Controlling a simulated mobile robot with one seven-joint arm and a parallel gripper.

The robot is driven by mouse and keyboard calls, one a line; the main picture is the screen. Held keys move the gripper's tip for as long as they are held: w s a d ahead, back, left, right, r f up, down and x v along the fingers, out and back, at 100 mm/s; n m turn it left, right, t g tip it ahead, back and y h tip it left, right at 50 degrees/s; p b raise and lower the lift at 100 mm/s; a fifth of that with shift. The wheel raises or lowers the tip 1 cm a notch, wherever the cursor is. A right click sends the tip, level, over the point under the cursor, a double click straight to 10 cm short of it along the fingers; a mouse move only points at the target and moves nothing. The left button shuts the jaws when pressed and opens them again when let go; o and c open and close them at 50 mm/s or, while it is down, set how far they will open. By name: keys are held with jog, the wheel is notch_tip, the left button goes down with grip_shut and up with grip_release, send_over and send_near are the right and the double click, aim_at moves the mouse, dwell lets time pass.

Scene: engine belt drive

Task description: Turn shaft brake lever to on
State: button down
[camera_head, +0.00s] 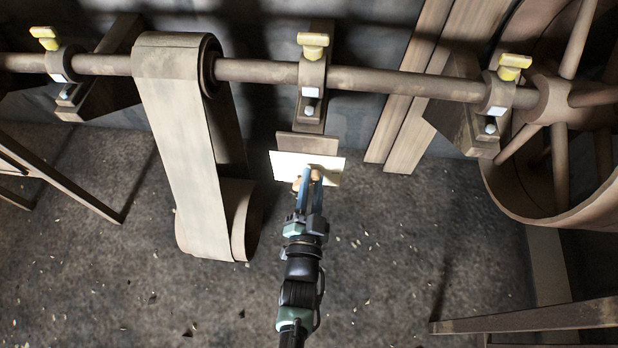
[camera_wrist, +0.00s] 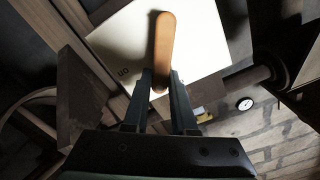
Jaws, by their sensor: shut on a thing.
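The shaft brake lever has a rounded orange-brown handle (camera_wrist: 164,45) in front of a white plate (camera_wrist: 120,38) in the wrist view. The plate (camera_head: 285,163) also shows in the head view, below the middle shaft bearing. My gripper (camera_wrist: 162,80) has its two fingers on either side of the handle's near end and is shut on it. In the head view my gripper (camera_head: 311,174) covers most of the lever. Small lettering that looks like "on", turned over, shows on the plate left of the handle. The lever's pivot is hidden.
A long shaft (camera_head: 400,82) runs across above the plate, carried by bearings with yellow-topped caps (camera_head: 313,43). A wide belt (camera_head: 180,150) hangs to the left. A large wheel (camera_head: 560,200) stands at the right. The floor (camera_head: 390,250) around my arm is mostly clear.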

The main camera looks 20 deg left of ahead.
jog(key=shift+w+d+f+m+b, duration=0.15)
jog(key=shift+f+m+b, duration=0.35)
jog(key=shift+m, duration=1.35)
jog(key=shift+s+d+f+m+b, duration=0.1)
jog(key=shift+d+f+m+b, duration=0.35)
jog(key=shift+m, duration=1.35)
jog(key=shift+w+a+f+m+b, duration=0.15)
jog(key=shift+m+b, duration=0.55)
jog(key=shift+m, duration=1.15)
jog(key=shift+s+d+f, duration=0.1)
jog(key=c, duration=0.7)
grip_release()
jog(key=p+v, duration=0.4)
jog(key=v, duration=0.9)
